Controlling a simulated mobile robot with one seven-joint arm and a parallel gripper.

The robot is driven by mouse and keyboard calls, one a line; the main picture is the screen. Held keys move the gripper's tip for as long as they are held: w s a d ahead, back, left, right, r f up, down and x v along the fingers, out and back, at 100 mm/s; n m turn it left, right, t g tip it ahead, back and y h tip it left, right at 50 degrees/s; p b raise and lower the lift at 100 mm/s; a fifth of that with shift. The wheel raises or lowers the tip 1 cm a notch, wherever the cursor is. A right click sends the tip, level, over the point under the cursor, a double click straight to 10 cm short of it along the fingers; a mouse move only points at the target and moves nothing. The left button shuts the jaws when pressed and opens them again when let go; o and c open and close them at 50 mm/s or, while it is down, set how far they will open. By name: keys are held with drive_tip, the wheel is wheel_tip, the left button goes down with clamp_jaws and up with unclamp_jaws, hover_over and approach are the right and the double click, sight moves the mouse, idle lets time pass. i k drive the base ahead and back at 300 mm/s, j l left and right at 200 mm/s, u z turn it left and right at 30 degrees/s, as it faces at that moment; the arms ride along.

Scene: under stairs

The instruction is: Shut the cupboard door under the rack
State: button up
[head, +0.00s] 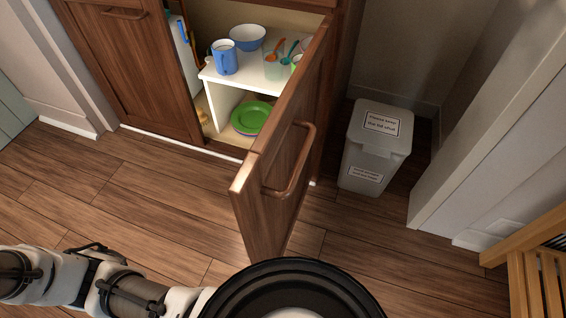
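The brown wooden cupboard door (270,205) stands wide open in the head view. It is hinged on the right side of the cupboard opening and juts out over the floor toward me. Its bar handle (303,160) is on the face turned to the right. The open cupboard shows a white shelf (212,76) inside. My arm (130,290) lies along the bottom left, well apart from the door. My gripper is not in view. No rack above the cupboard can be made out.
A blue mug (224,58), a blue bowl (247,37) and green plates (250,118) are inside the cupboard. A lidded grey bin (376,145) stands right of the door. A slatted wooden piece (535,270) is at the lower right. The floor left of the door is clear.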

sight(266, 193)
drive_tip(key=k+l+u, duration=0.15)
drive_tip(key=k+l, duration=0.65)
drive_tip(key=l, duration=0.15)
